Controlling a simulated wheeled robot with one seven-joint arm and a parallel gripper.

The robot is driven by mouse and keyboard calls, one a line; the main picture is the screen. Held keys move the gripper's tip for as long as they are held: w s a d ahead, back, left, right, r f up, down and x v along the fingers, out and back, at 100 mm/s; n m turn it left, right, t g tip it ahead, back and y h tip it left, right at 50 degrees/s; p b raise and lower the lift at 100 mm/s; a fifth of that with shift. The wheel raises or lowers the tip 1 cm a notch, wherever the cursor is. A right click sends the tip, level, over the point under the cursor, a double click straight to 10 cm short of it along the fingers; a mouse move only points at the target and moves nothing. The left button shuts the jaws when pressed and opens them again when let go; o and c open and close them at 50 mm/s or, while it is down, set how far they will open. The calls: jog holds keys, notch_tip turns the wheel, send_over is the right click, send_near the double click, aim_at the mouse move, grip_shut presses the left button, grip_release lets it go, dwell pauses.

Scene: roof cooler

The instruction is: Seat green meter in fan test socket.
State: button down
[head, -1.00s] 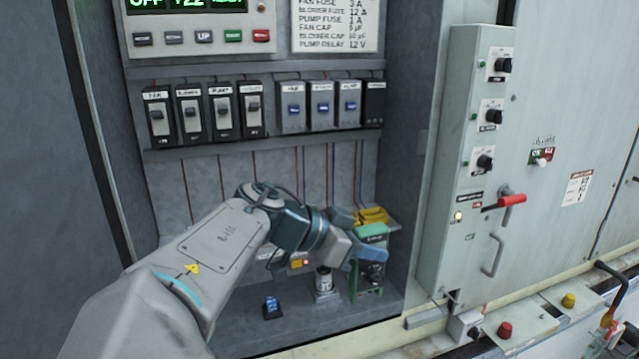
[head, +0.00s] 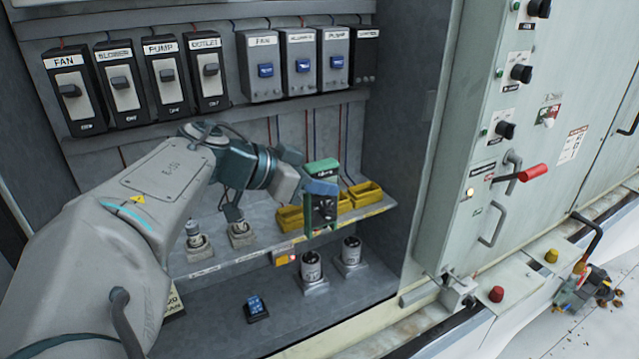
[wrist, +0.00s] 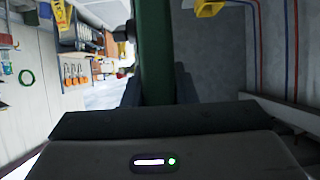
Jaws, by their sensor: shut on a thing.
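The green meter (head: 322,168) has a green top and a dark front face with a knob. It hangs upright in the head view, in front of the shelf with the yellow bins. My gripper (head: 321,187) is shut on it near its upper part. In the wrist view the meter shows as a dark green bar (wrist: 155,55) between the fingers, and its lower end is out of sight. I cannot pick out the fan test socket for sure. A small orange block with a red light (head: 285,258) sits below and left of the meter.
Capacitors stand in holders on the cabinet floor (head: 311,268) (head: 351,254), below the meter. Yellow bins (head: 366,194) line the shelf beside it. A small blue part (head: 257,307) lies on the floor at front. Breakers (head: 120,83) and blue-switched modules (head: 264,68) hang above.

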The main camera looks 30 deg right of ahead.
jog(key=w+f+b, duration=0.3)
jog(key=w+f, duration=0.1)
jog(key=w, duration=0.7)
jog(key=shift+f, duration=0.2)
dwell(1.2)
jog(key=shift+f+b, duration=0.15)
jog(key=shift+b, duration=0.4)
dwell(1.0)
jog(key=c, duration=1.1)
grip_release()
jog(key=shift+a, duration=0.1)
